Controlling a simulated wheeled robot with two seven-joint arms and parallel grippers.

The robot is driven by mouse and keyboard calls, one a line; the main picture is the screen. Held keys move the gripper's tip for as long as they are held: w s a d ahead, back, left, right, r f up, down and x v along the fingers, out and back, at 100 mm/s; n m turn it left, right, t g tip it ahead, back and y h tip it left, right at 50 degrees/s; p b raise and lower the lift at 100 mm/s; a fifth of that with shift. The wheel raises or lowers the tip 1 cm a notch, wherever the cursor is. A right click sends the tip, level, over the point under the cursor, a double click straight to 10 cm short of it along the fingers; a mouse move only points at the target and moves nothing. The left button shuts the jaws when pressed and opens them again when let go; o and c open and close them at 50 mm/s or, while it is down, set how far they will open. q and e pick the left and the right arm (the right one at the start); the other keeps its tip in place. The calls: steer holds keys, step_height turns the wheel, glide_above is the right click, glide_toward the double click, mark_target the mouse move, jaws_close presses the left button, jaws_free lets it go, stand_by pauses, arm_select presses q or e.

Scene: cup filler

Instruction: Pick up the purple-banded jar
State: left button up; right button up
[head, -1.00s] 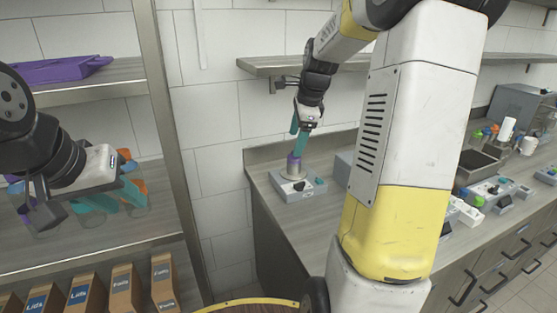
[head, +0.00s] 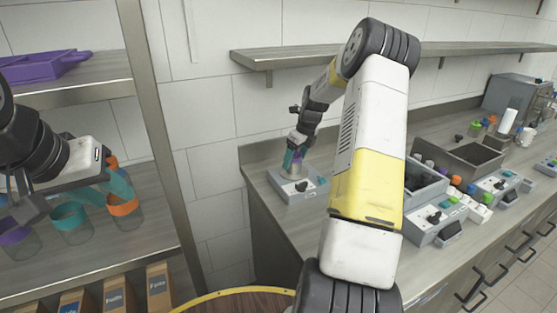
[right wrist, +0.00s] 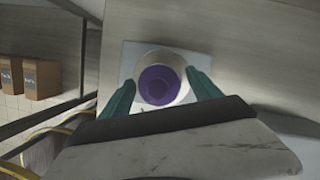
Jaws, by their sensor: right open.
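A purple-banded jar (right wrist: 158,86) stands upright on a round pale plate on a small grey device (head: 298,187) at the counter's left end. My right gripper (right wrist: 160,80) is open, with one teal finger on each side of the jar; it also shows in the head view (head: 294,160), reaching down over the device. Whether the fingers touch the jar cannot be told. Another purple-banded jar (head: 15,235) stands on the left shelf, partly cut off by the picture edge. My left gripper (head: 108,192) is over that shelf with its teal fingers apart, near other jars.
A teal-banded jar (head: 71,222) and an orange-banded jar (head: 123,210) stand on the left shelf. A wall shelf (head: 300,58) runs above the counter. Grey bins (head: 470,158) and more devices (head: 437,220) line the counter to the right.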

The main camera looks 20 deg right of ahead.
steer(key=shift+w+f, duration=0.1)
steer(key=shift+f, duration=0.4)
steer(key=shift+a, duration=0.1)
jaws_close()
steer(key=shift+r, duration=0.2)
